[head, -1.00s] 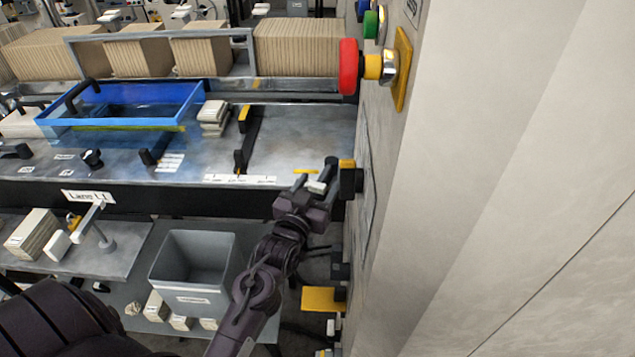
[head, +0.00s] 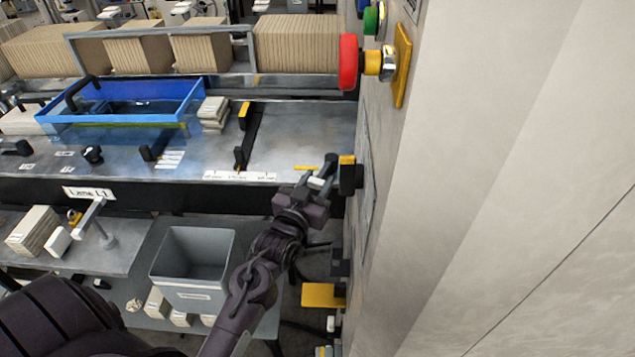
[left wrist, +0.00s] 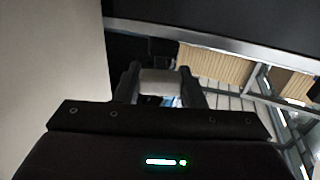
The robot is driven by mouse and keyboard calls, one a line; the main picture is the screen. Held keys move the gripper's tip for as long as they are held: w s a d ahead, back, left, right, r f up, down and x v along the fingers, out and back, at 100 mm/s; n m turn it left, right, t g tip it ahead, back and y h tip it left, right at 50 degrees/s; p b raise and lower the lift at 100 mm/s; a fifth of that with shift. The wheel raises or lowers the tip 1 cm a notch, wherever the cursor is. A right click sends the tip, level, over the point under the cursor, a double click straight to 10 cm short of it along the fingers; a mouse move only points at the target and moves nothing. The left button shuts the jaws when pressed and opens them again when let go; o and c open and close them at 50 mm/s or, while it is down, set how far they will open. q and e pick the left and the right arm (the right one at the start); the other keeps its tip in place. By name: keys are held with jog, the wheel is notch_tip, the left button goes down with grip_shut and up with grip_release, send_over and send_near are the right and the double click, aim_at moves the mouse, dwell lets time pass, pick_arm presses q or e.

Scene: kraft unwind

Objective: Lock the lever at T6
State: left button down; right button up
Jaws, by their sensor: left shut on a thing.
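My left gripper (head: 321,177) is beside the right-hand wall, its fingers shut on a small pale grey piece (head: 315,183). In the left wrist view the pale piece (left wrist: 158,82) sits between the two dark fingertips. Just right of the fingers, a black block with a yellow top (head: 347,175) is fixed to the wall; I cannot tell whether the pale piece is joined to it. No T6 label is readable, so I cannot tell for sure which part is the lever. My right gripper is not in view.
A red knob (head: 348,62) juts from the wall above. A yellow plate (head: 323,295) sticks out below. A steel bench (head: 300,135) with a blue tray (head: 125,100) lies behind the gripper. A grey bin (head: 190,262) stands at lower left of it.

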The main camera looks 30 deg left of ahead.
aim_at(295, 178)
pick_arm(q)
jog(key=a+m+h+b, duration=0.1)
jog(key=m+h, duration=0.1)
jog(key=h, duration=0.1)
jog(key=a+m+g+h, duration=0.1)
jog(key=a+m+h, duration=0.1)
jog(key=h, duration=0.2)
jog(key=w+a+m+g+h+b, duration=0.1)
jog(key=a+m+h, duration=0.1)
jog(key=m+h, duration=0.1)
jog(key=shift+w+a+f+h+b, duration=0.1)
jog(key=shift+a+f+h+b, duration=0.15)
jog(key=shift+h+b, duration=0.1)
jog(key=shift+w+a+r+m+g+h+b, duration=0.1)
jog(key=shift+w+a+m+g+h+b, duration=0.3)
jog(key=shift+m+g+h+b, duration=0.5)
jog(key=shift+w+a+r+g+h+b, duration=0.15)
jog(key=shift+a+g+h+b, duration=0.15)
jog(key=shift+h+b, duration=0.15)
jog(key=c, duration=0.9)
grip_release()
jog(key=shift+d, duration=0.1)
